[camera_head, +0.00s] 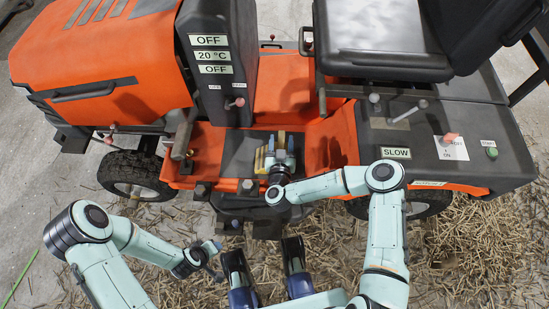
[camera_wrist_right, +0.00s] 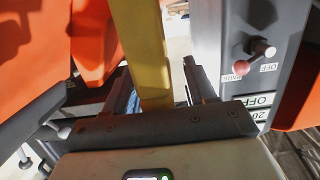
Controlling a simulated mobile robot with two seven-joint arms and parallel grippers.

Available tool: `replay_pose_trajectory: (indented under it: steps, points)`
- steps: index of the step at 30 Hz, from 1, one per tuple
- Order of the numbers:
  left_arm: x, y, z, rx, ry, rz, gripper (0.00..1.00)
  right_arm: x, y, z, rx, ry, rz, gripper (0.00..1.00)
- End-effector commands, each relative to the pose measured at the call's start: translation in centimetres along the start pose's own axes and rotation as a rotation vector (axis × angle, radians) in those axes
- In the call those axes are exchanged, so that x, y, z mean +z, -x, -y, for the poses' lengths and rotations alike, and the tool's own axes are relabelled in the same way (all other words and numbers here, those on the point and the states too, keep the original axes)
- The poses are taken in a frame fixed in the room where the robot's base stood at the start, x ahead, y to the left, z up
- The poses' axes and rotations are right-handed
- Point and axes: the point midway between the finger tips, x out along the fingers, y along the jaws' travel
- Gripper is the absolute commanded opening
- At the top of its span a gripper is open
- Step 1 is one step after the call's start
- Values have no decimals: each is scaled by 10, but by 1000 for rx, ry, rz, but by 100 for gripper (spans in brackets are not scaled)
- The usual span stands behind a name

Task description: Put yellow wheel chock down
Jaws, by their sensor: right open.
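The yellow wheel chock (camera_head: 261,160) is on the dark footplate of the orange tractor, partly hidden by my right gripper. In the right wrist view the chock (camera_wrist_right: 152,50) stands up as a yellow bar between the two fingers. My right gripper (camera_head: 280,150) reaches over the footplate. Its fingers (camera_wrist_right: 163,92) are open around the chock, with a gap showing at the right finger. The chock's lower end is hidden in the wrist view. My left gripper (camera_head: 212,250) is low in front of the tractor, away from the chock; its finger opening is unclear.
The footplate (camera_head: 240,150) lies between a control column (camera_head: 218,60) with OFF labels and the seat (camera_head: 385,40). A lever with a red knob (camera_wrist_right: 240,67) is close to the right finger. A side console (camera_head: 440,140) stands at right. Straw (camera_head: 470,250) covers the floor.

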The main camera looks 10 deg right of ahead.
Motion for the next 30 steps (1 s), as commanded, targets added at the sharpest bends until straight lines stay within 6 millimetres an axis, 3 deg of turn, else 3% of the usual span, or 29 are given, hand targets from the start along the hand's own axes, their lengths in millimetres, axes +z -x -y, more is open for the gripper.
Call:
replay_pose_trajectory:
  steps: [7, 8, 12, 13, 30]
  points:
    - [-2, 0, 0, 0, 0, -6, 43, -1, -2, 0, -1, 0, 0, 55]
    - [-2, 0, 0, 0, 0, -6, 43, -1, -2, 0, -1, 0, 0, 49]
    - [-2, 0, 0, 0, 0, -5, 43, 0, -2, 0, -1, 0, 0, 3]
    - [-2, 0, 0, 0, 0, -5, 43, 0, -2, 0, -1, 0, 0, 0]
    - [-1, 0, 0, 0, 0, -4, 43, 0, -2, 0, -1, 0, 1, 0]
